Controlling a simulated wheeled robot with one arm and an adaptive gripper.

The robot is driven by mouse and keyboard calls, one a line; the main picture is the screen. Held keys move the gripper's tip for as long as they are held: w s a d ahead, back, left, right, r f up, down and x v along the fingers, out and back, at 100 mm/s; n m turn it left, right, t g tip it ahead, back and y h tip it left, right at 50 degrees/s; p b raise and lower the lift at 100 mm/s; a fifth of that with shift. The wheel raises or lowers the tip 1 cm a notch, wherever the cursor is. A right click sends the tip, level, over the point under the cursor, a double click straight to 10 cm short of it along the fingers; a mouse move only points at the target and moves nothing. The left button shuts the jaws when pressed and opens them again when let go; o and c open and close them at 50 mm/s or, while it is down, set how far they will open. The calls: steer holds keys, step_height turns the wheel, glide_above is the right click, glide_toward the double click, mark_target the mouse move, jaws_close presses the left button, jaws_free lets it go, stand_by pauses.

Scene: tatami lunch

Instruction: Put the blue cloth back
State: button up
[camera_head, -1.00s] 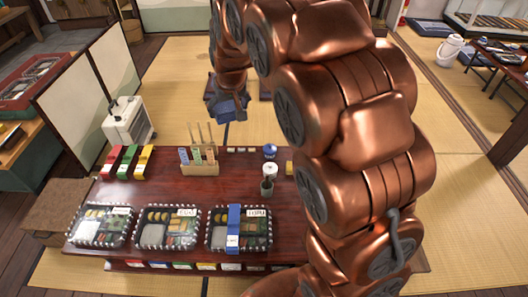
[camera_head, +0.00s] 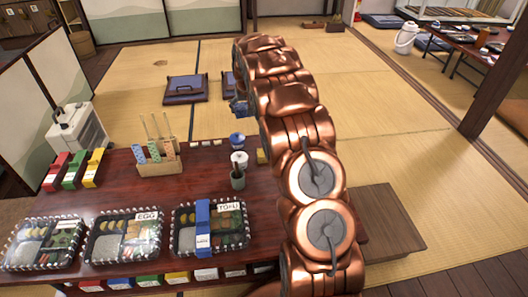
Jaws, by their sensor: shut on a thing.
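My gripper (camera_head: 239,104) is small and far off in the head view, above the tatami beyond the low table, and is partly hidden behind my copper arm. It is shut on a small dark blue thing (camera_head: 240,110), which looks like the blue cloth; its shape is hard to make out. A blue band (camera_head: 203,226) lies across the right-hand bento box (camera_head: 178,232), which has a label reading TOFU or similar.
The dark red table (camera_head: 115,190) carries several bento boxes, a wooden holder (camera_head: 159,166) with sticks, coloured boxes (camera_head: 75,170), a blue-topped jar (camera_head: 237,140) and a dark cup (camera_head: 237,179). A floor cushion (camera_head: 186,88) lies on open tatami behind.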

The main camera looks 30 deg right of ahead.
steer(key=shift+m, duration=0.6)
steer(key=d+f+b, duration=0.2)
steer(key=f, duration=0.4)
steer(key=d+f+b, duration=0.3)
steer(key=f, duration=0.4)
steer(key=d+f+b, duration=0.2)
steer(key=d+f, duration=0.1)
steer(key=f, duration=0.3)
steer(key=shift+w+d+f, duration=0.15)
steer(key=shift+d, duration=0.05)
steer(key=o, duration=0.9)
steer(key=shift+c, duration=0.2)
